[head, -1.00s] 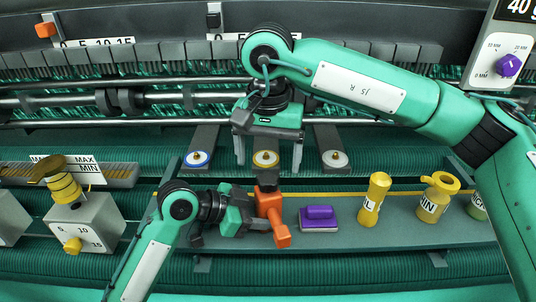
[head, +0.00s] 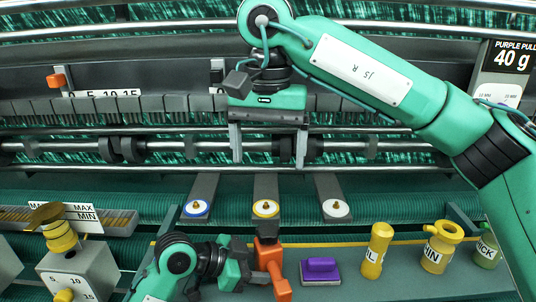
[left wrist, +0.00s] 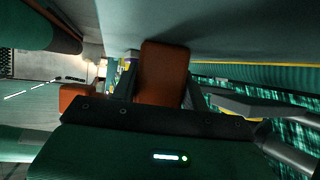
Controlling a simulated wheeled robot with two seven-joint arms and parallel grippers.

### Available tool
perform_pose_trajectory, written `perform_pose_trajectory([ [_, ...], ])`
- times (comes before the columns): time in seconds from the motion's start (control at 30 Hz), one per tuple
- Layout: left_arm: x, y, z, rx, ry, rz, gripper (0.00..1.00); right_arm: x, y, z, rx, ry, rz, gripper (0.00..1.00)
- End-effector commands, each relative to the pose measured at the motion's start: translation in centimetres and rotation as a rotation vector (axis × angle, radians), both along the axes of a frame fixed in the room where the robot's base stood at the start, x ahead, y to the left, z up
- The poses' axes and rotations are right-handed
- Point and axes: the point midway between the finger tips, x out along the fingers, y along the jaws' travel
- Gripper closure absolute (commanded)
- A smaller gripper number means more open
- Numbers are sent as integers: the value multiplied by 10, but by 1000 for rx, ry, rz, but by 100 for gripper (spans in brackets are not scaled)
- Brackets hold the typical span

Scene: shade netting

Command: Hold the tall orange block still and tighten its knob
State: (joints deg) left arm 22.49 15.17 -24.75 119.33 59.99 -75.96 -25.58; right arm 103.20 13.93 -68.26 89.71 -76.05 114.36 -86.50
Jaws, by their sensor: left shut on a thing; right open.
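The tall orange block (head: 268,256) stands at the front edge of the grey shelf in the head view. An orange arm-like piece (head: 281,284), perhaps its knob, sticks out low in front. My left gripper (head: 256,264) comes in from the left and is shut on the block. In the left wrist view the block (left wrist: 163,75) sits between the two fingers, and another orange part (left wrist: 75,97) shows to the left. My right gripper (head: 268,150) is open and empty, fingers pointing down, well above the block and in front of the metal rail.
Right of the block are a purple pad (head: 320,269), a yellow oil bottle (head: 377,250) and a yellow spouted can (head: 440,247). A dial box (head: 75,272) stands left.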

Motion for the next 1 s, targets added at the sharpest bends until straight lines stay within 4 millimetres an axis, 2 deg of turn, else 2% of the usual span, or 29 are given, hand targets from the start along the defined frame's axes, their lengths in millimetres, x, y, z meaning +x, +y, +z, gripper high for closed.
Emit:
perform_pose_trajectory([
  [0.03, 0, 0, 0, -1, 0, 0, 91, 0, 0, 0, 0, 0, 0, 16],
  [0.07, 0, 0, 0, -1, 0, 0, 49, 0, 0, 0, 0, 0, 0, 16],
  [0.17, 0, 0, 0, -1, 0, 0, 29, 0, 0, 0, 0, 0, 0, 16],
  [0.57, -1, 6, 3, 0, -1, 0, 29, 0, 0, 0, 0, 0, 0, 16],
  [1.0, -22, 74, 41, 4, -2, 2, 29, 0, 0, 0, 0, 0, 0, 16],
])
